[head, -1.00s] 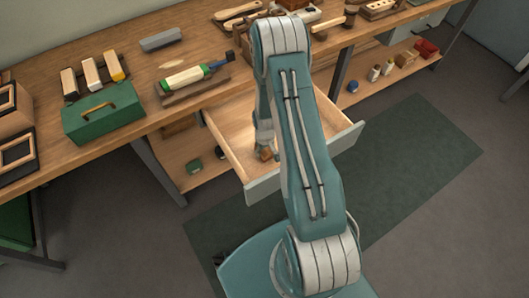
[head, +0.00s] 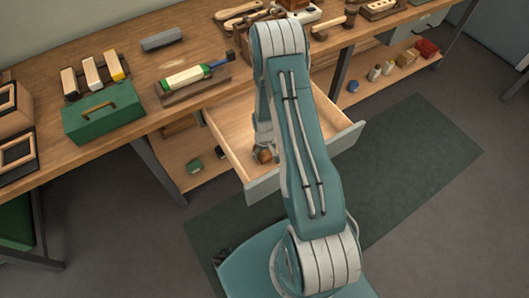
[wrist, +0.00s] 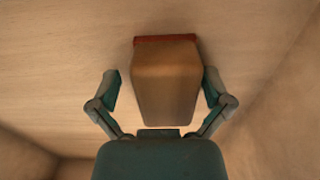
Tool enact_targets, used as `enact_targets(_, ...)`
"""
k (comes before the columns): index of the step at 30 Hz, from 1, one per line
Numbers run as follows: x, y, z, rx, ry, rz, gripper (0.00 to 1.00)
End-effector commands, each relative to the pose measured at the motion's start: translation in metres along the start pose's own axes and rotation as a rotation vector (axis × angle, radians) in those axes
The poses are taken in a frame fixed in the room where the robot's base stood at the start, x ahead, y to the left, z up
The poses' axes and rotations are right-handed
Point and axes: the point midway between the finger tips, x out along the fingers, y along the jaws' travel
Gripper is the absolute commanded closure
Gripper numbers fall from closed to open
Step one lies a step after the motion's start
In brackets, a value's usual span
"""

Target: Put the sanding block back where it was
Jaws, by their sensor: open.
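The sanding block (wrist: 165,85) appears to be the brown block with a red layer along its far edge. It is inside the open drawer, on or just above the drawer floor; any small gap is hard to tell. It also shows in the head view (head: 264,156) near the drawer's front panel, partly hidden by my arm. In the head view the gripper (head: 265,142) is small and partly hidden.
The drawer (head: 234,153) is pulled out below the workbench (head: 120,160); its walls surround my gripper. The floor mat (head: 410,170) is clear.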

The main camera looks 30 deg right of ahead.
Motion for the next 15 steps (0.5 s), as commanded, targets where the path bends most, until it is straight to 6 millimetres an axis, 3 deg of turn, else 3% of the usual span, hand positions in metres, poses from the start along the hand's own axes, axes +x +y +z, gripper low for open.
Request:
enact_targets(5, -0.022, 0.001, -0.002, 0.000, 0.005, 0.002, 0.01)
enact_targets(15, -0.087, 0.000, -0.001, 0.000, 0.004, 0.001, 0.01)
